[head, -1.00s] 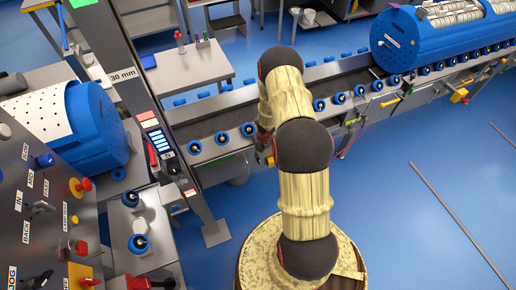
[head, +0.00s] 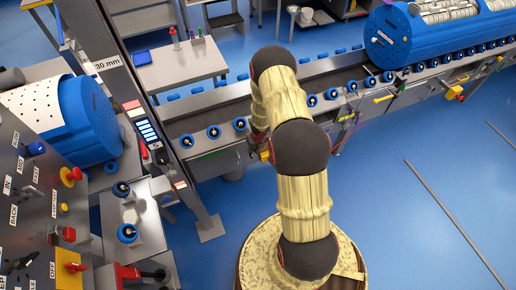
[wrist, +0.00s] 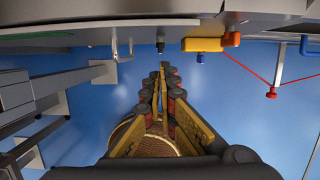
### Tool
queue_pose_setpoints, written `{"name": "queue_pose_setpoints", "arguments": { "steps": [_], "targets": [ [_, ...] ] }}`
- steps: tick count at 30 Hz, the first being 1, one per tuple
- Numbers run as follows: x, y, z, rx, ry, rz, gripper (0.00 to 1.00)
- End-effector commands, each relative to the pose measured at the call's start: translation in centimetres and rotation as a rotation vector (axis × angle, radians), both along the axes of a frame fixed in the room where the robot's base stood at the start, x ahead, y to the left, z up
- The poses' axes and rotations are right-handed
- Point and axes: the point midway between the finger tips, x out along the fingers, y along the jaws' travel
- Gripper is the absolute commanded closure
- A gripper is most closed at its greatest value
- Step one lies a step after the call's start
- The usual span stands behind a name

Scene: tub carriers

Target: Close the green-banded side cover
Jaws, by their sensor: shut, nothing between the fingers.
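A yellow block (wrist: 203,44) with an orange knob (wrist: 231,39) sits on the underside of a grey structure beyond the fingertips, with a visible gap. In the head view my gripper is mostly hidden by my arm.
A control panel (head: 45,190) with buttons and a blue perforated tub (head: 85,120) stand at left. A metal post (head: 130,100) rises beside the conveyor. Another blue tub (head: 400,45) rests on the conveyor at right. A red cord (wrist: 250,70) hangs in the wrist view. Floor at right is open.

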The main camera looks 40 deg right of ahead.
Motion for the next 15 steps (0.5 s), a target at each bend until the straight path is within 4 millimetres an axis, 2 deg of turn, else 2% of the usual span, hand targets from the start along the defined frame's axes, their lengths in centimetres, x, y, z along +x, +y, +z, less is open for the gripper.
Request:
{"name": "queue_pose_setpoints", "arguments": {
  "steps": [1, 12, 15],
  "targets": [
    [-0.2, -0.1, 1.3, -0.001, -0.002, -0.001, 1.00],
    [-1.8, 0.4, 7.4, 0.000, 0.000, -0.002, 1.00],
    [-2.2, 0.5, 8.6, 0.001, 0.001, -0.002, 1.00]
  ]
}}
